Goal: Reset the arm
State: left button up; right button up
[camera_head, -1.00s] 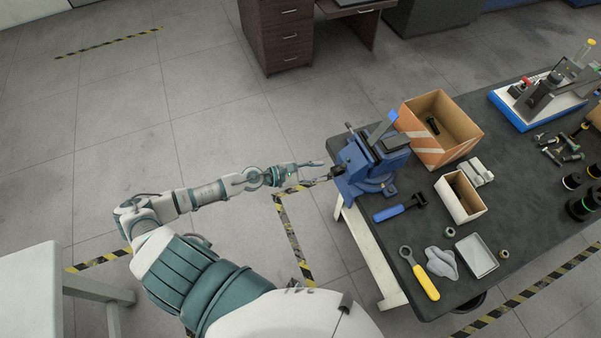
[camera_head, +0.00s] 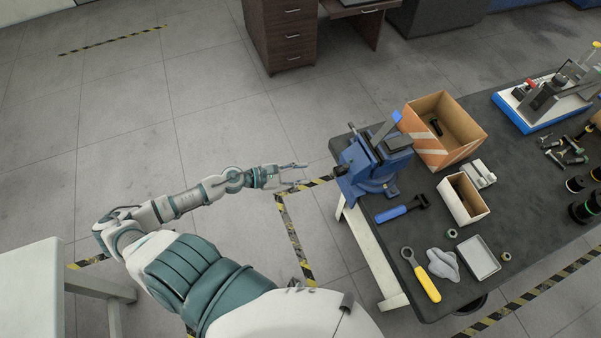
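My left gripper (camera_head: 295,177) is at the end of my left arm, which reaches in from the lower left. Its two thin fingers are spread apart with nothing between them, over the floor. It is left of the blue vise (camera_head: 372,168) and apart from it. The vise stands at the left edge of the dark table, with a blue upright piece at its top. My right arm and gripper do not show.
The dark table (camera_head: 404,299) holds an orange-striped box (camera_head: 424,151), a smaller open box (camera_head: 463,198), a blue-handled tool (camera_head: 402,209), a yellow-handled wrench (camera_head: 421,275) and a metal tray (camera_head: 478,257). A white table (camera_head: 32,290) stands at the lower left. Floor between is clear.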

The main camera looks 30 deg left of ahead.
pick_arm(q)
jog(key=shift+a, duration=0.1)
jog(key=a+f+n+t+y, duration=0.1)
jog(key=a+f+n+y, duration=0.4)
jog(key=f+n, duration=0.5)
jog(key=a+f+n+t+y, duration=0.1)
jog(key=a+f+n+y, duration=0.2)
jog(key=a+f+n, duration=0.6)
jog(key=s+f+n+g+y, duration=0.1)
jog(key=s+f+n, duration=0.2)
jog(key=f+n, duration=0.3)
jog(key=s+f+n+g+y, duration=0.1)
jog(key=s+f+n, duration=0.2)
jog(key=f, duration=0.5)
jog(key=s+d+f+n+g+y, duration=0.2)
jog(key=s+d+f+n+g, duration=0.2)
jog(key=s+f+n, duration=0.8)
jog(key=s+d+f+n+g, duration=0.3)
jog(key=s+d+f, duration=0.2)
jog(key=s, duration=0.5)
jog(key=s+d+f+n+g+h, duration=0.1)
jog(key=s+d+f+n+g, duration=0.1)
jog(key=s+d+f+n, duration=0.2)
jog(key=s+d+f, duration=0.1)
jog(key=s+d, duration=0.2)
jog(key=s, duration=0.4)
jog(key=shift+s+g, duration=0.2)
jog(key=shift+g, duration=0.2)
